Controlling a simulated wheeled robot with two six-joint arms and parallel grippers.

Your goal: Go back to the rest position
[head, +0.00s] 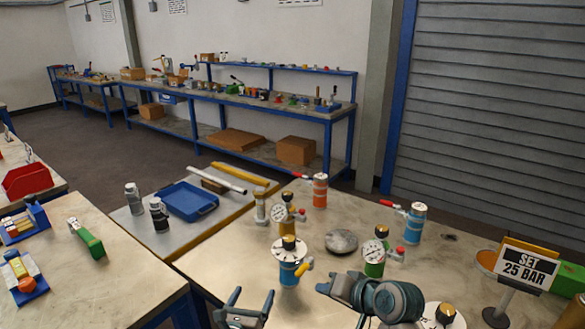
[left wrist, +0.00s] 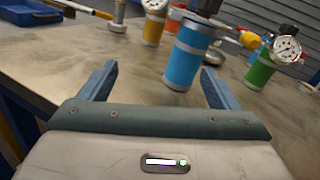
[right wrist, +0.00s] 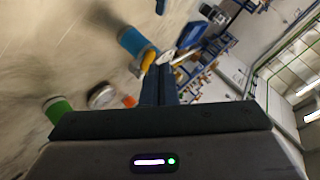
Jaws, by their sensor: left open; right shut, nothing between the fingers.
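My left gripper (head: 252,294) is at the bottom of the head view, open and empty, at the table's near edge. In the left wrist view its spread fingers (left wrist: 160,70) point toward a blue vessel (left wrist: 187,62), which stands beyond them. My right gripper (head: 322,288) is shut and empty, low over the table to the right of that blue vessel (head: 288,274). In the right wrist view its closed fingers (right wrist: 160,82) show with nothing between them.
Upright on the table are a yellow vessel (head: 287,220), an orange vessel (head: 320,191), a second blue vessel (head: 414,228) and a green vessel (head: 374,264). A grey disc (head: 341,241) lies between them. A "SET 25 BAR" sign (head: 526,266) stands right. A blue tray (head: 187,201) lies left.

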